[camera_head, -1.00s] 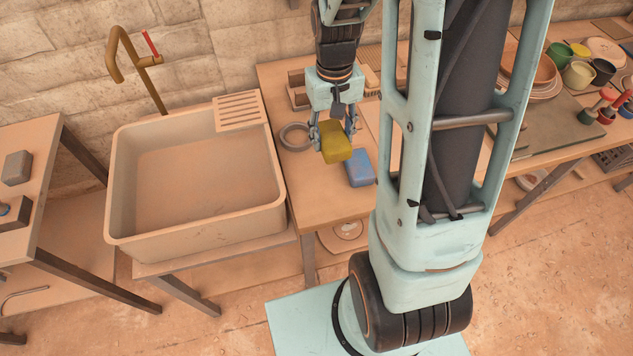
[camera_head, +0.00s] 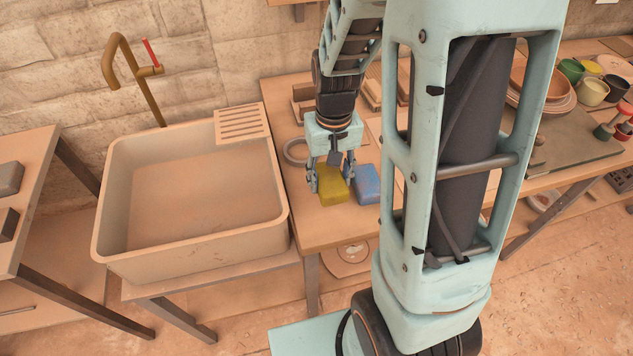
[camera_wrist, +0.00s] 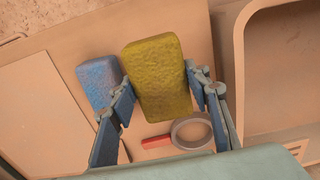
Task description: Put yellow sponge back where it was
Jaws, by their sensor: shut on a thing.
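The yellow sponge (camera_head: 333,186) is a rounded block between the fingers of my gripper (camera_head: 329,178), just left of the blue sponge (camera_head: 367,184) on the wooden table. My gripper is shut on the yellow sponge and points down. In the wrist view the yellow sponge (camera_wrist: 158,78) fills the space between my fingers (camera_wrist: 162,95), with the blue sponge (camera_wrist: 99,82) close beside it. I cannot tell whether the yellow sponge touches the tabletop.
A beige sink (camera_head: 190,247) with a brass tap (camera_head: 145,80) stands to the left. A grey ring (camera_wrist: 192,131) with a red-ended piece (camera_wrist: 156,141) lies near the sponge. Pots and bowls (camera_head: 592,91) stand far right. The table front by the sponges is clear.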

